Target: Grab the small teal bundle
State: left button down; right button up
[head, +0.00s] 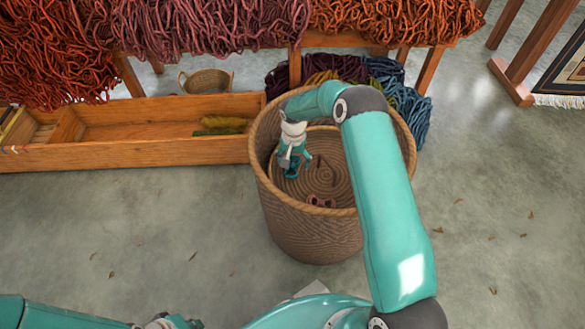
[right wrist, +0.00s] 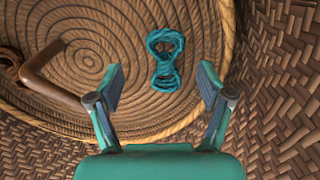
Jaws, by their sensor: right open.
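The small teal bundle (right wrist: 165,60) lies on the coiled floor of a deep woven basket (head: 312,232), near the wall. It is twisted into a figure-eight shape, and in the right wrist view it sits just ahead of the fingertips, in line with the gap. My right gripper (right wrist: 163,82) is open and empty, its fingers apart and not touching the bundle. In the head view my right gripper (head: 288,162) reaches down inside the basket at its left side and largely hides the bundle.
A brown curved piece (right wrist: 48,80) lies left of the bundle inside the basket. The basket wall (right wrist: 285,100) rises close on the right. A wooden trough (head: 160,150), a rack of hanging wool (head: 200,25) and dark skeins (head: 415,110) stand behind.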

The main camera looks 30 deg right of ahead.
aim_at(291, 172)
jog(key=f, duration=0.2)
jog(key=a+f+b, duration=0.1)
jog(key=f, duration=0.1)
jog(key=shift+a+f, duration=0.1)
jog(key=shift+f, duration=0.05)
jog(key=shift+f+b, duration=0.3)
jog(key=shift+f, duration=0.1)
jog(key=c, duration=0.9)
